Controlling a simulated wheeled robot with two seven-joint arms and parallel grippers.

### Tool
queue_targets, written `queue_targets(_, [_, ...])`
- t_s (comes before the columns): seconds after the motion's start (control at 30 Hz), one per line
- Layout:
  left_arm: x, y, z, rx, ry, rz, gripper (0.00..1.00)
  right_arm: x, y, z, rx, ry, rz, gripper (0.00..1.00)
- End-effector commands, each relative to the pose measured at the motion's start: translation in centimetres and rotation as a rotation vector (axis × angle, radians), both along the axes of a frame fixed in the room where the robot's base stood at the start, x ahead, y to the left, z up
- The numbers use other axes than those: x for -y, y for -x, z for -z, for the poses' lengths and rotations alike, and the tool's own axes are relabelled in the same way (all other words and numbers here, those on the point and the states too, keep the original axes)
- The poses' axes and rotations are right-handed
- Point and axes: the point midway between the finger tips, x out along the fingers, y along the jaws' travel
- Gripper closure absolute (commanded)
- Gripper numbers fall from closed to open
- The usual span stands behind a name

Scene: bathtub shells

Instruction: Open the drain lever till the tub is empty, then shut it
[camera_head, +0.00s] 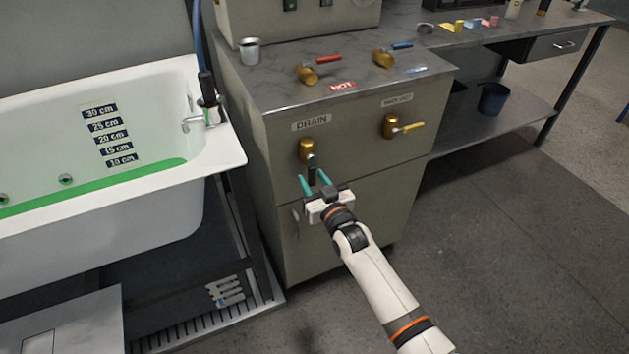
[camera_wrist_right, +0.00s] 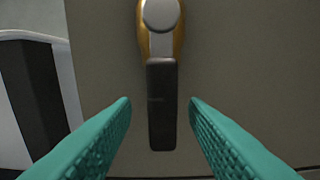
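The drain lever (camera_head: 311,168) is on the cabinet front under the DRAIN label (camera_head: 311,123). It has a brass body and a dark handle that hangs straight down. In the right wrist view the lever's handle (camera_wrist_right: 161,115) shows between my two teal fingers, with a gap on each side. My right gripper (camera_head: 313,179) is open and in front of the handle. The white tub (camera_head: 105,235) stands at the left, with depth labels (camera_head: 108,131) on its inner wall and a green band (camera_head: 130,177) below them. I cannot make out a water level. My left gripper is not in view.
A yellow-handled valve (camera_head: 402,127) sits to the right on the same cabinet front. The floor (camera_head: 500,230) at the right is clear.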

Motion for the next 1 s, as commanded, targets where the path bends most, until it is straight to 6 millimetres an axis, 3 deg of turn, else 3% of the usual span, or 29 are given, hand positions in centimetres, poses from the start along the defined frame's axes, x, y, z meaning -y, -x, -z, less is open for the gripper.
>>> queue_targets(0.27, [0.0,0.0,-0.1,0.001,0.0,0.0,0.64,0.1,0.2,-0.1,0.002,0.002,0.001,0.6])
queue_targets(0.7, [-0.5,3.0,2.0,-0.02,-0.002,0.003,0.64,2.3,6.1,-0.1,0.002,0.002,0.001,0.6])
queue_targets(1.0, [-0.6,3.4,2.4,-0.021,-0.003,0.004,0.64,2.6,7.0,0.0,0.002,0.002,0.0,0.6])
